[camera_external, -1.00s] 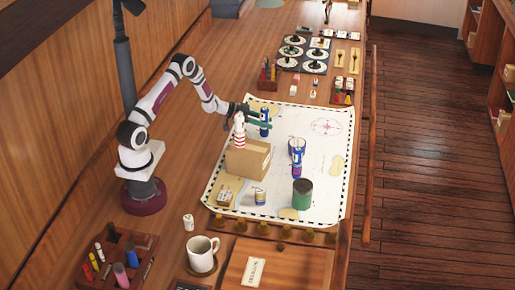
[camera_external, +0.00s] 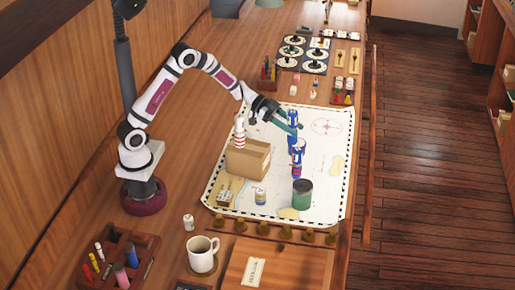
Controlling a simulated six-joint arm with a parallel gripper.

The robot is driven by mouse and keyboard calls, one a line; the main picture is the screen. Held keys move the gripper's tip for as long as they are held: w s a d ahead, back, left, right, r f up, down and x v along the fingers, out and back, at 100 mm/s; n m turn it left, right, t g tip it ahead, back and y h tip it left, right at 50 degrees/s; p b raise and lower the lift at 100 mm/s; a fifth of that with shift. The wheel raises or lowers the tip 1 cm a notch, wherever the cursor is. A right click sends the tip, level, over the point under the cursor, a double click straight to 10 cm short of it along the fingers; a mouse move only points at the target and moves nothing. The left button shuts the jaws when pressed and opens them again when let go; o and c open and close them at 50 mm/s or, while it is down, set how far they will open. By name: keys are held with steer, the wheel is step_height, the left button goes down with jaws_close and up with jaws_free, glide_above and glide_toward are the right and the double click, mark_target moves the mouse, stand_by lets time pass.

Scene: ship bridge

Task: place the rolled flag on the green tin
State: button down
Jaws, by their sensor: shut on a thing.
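My gripper (camera_external: 290,127) is shut on a small upright blue roll (camera_external: 293,117), which I take to be the rolled flag. It is held above the chart, behind a blue, white and red object (camera_external: 297,165); the fingers partly hide the roll. The green tin (camera_external: 302,196) stands upright on the front right part of the chart, with a dark top and nothing on it. My gripper is well behind the tin and apart from it.
A cardboard box (camera_external: 247,160) with a red-and-white striped piece (camera_external: 239,125) stands left on the chart (camera_external: 325,150). A small can (camera_external: 260,197) is left of the tin. Brass knobs (camera_external: 285,232) line the front edge. A white mug (camera_external: 202,253) stands nearer.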

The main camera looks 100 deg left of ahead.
steer(key=w+d+r+m+g+h, duration=0.1)
steer(key=d+r+m+g+h, duration=0.15)
steer(key=d, duration=0.95)
steer(key=w+d+r+m+g+h, duration=0.15)
steer(key=d+m+h, duration=0.25)
steer(key=d, duration=0.8)
glide_above(303, 185)
step_height(303, 185, down, 6)
steer(key=shift+f, duration=2.05)
steer(key=shift+f, duration=0.15)
steer(key=shift+c, duration=1.9)
jaws_free()
